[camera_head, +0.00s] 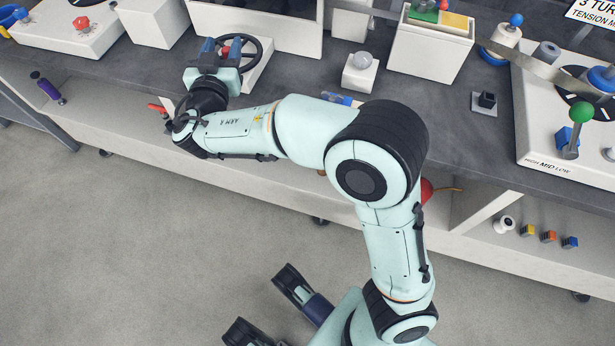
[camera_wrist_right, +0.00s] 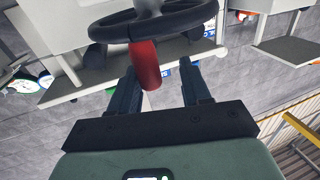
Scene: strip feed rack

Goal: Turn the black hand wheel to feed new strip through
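The black hand wheel (camera_head: 261,55) stands on a white housing at the back left of the bench in the head view. Its rim and hub also show at the top of the right wrist view (camera_wrist_right: 178,22). A red handle (camera_wrist_right: 145,66) sticks out from the rim toward my right gripper. My right gripper (camera_head: 221,47) is at the wheel's left side, its two fingers apart. In the right wrist view the handle lies between the fingers, nearer the left one, with a clear gap on the right. Contact cannot be told. I cannot make out my left gripper.
A box with a red button (camera_head: 82,23) stands at the far left. A green-knobbed lever (camera_head: 575,130) is at the right.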

